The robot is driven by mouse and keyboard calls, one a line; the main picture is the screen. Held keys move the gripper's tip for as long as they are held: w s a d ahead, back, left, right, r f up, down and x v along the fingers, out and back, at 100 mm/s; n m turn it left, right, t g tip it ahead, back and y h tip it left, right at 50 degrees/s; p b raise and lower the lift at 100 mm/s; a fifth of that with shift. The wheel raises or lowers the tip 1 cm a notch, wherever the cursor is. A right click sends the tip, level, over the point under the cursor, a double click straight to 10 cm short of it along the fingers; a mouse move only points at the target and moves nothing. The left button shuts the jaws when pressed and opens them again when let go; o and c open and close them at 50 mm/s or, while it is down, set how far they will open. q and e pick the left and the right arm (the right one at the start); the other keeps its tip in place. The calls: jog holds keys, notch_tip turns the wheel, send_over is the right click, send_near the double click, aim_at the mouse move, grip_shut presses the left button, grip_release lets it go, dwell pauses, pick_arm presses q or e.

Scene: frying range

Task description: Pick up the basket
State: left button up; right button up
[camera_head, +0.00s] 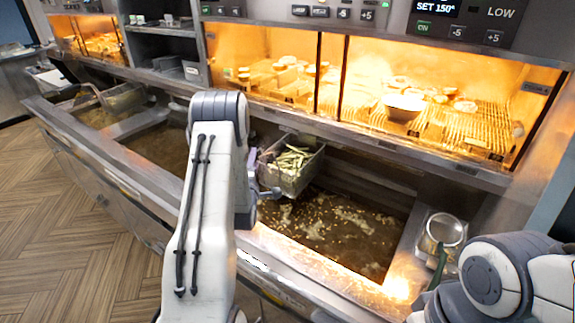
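The basket (302,176) is a metal wire basket filled with green-yellow fries or beans. It sits at the back left edge of the bubbling oil vat (345,240), with its body above the oil surface. My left gripper (266,192) is at the near left side of the basket, mostly hidden behind my own arm. A pale purple part (253,162) shows beside the basket there. Whether the fingers are closed on the basket's handle cannot be seen. My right arm shows at the lower right, with its gripper outside the picture.
Another basket (124,98) stands at the far left vat. A lit warming shelf (450,125) with food and a white bowl (403,106) runs behind the vats. A round metal container (445,229) stands right of the oil. The counter's front edge lies below my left arm.

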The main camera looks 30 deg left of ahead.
pick_arm(q)
grip_shut()
dwell(1.1)
jog(key=shift+r, duration=0.1)
